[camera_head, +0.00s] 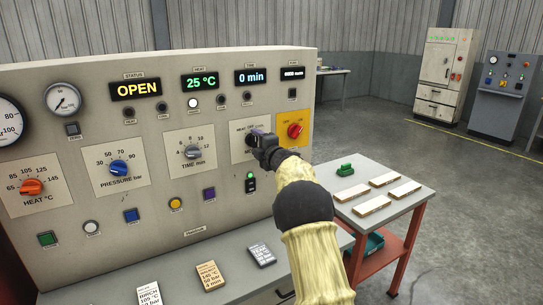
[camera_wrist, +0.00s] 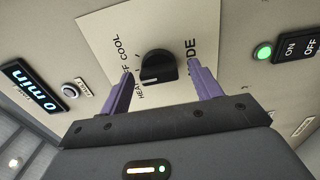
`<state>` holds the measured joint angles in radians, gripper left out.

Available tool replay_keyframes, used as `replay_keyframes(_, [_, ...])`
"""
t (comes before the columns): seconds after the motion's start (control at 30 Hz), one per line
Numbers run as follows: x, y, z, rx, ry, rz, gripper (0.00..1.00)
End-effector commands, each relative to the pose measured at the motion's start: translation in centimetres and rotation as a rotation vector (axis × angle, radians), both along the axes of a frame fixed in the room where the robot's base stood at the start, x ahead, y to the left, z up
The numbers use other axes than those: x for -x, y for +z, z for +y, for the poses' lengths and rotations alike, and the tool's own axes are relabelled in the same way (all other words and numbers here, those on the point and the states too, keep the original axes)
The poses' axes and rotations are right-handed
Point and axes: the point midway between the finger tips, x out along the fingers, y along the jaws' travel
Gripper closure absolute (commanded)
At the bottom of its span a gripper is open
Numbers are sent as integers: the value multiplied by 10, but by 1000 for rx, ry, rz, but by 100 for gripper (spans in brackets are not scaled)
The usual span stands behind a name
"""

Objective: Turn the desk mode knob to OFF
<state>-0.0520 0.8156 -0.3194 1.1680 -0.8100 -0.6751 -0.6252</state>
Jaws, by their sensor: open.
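The mode knob is black and sits on a pale plate marked HEAT, OFF and COOL. The mode knob (camera_wrist: 158,66) shows between my gripper's fingers in the wrist view; its exact setting is hard to read. My gripper (camera_wrist: 160,76) is open, with one purple finger on each side of the knob and a visible gap to it. In the head view my gripper (camera_head: 259,141) is at the panel, in front of the mode plate (camera_head: 236,128), and hides most of the knob.
A red knob on a yellow plate (camera_head: 291,128) is close to the right of my gripper. The time knob (camera_head: 192,152) is to its left. A green-lit ON/OFF switch (camera_head: 251,181) is below. A side table (camera_head: 404,208) with wooden pieces stands to the right.

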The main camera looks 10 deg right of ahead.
Motion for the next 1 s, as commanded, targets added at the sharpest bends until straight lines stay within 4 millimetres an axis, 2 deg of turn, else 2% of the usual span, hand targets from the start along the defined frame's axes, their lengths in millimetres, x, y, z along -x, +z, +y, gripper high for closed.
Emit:
replay_keyframes(0.47, [58,-1,-18,0,0,-1,36])
replay_keyframes(1.0, [145,-1,-46,-1,1,-1,36])
